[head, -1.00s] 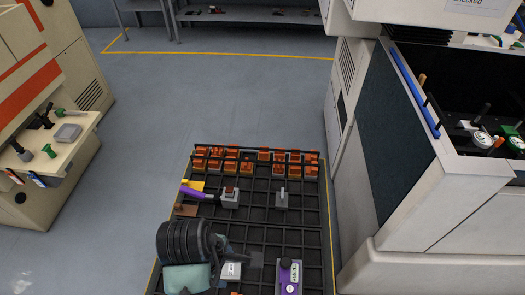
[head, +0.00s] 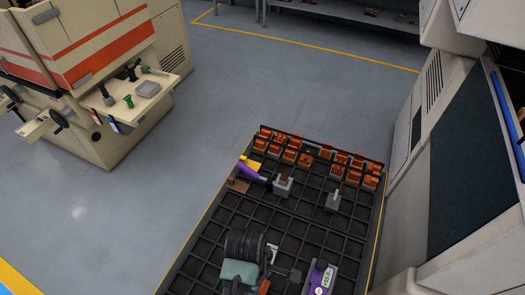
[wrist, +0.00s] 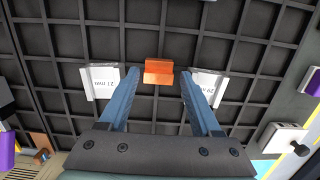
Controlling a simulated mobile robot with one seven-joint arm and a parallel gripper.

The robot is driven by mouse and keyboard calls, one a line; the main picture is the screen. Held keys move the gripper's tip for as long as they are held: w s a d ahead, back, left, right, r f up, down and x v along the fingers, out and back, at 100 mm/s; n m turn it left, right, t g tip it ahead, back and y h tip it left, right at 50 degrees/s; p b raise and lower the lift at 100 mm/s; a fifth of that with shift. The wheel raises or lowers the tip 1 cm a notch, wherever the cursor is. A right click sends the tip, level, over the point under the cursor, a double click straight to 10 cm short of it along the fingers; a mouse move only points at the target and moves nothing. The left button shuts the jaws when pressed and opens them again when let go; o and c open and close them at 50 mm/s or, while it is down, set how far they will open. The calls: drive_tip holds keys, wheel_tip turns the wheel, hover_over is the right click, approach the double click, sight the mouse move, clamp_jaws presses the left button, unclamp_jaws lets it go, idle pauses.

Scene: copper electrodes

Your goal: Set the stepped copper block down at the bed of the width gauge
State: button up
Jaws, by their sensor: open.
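The stepped copper block (wrist: 158,71) is orange and lies on the dark gridded tray, between and just beyond my gripper's fingertips in the wrist view. My gripper (wrist: 158,66) is open, with a blue finger on each side of the block and a visible gap to each. White pieces with mm labels, apparently the width gauge, flank it at left (wrist: 101,78) and right (wrist: 207,85). I cannot tell whether the block touches a gauge bed. In the head view my arm hides most of this spot; a bit of orange (head: 264,287) shows beside it.
The tray's (head: 225,216) back edge holds a row of orange copper pieces (head: 305,158). Two grey fixtures (head: 283,186) (head: 333,201) stand mid-tray, with a purple-handled tool (head: 252,173) at left. A purple device (head: 320,279) stands at front right. Machines flank the tray.

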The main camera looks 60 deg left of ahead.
drive_tip(key=shift+w+f, duration=0.1)
drive_tip(key=shift+f, duration=1.35)
clamp_jaws()
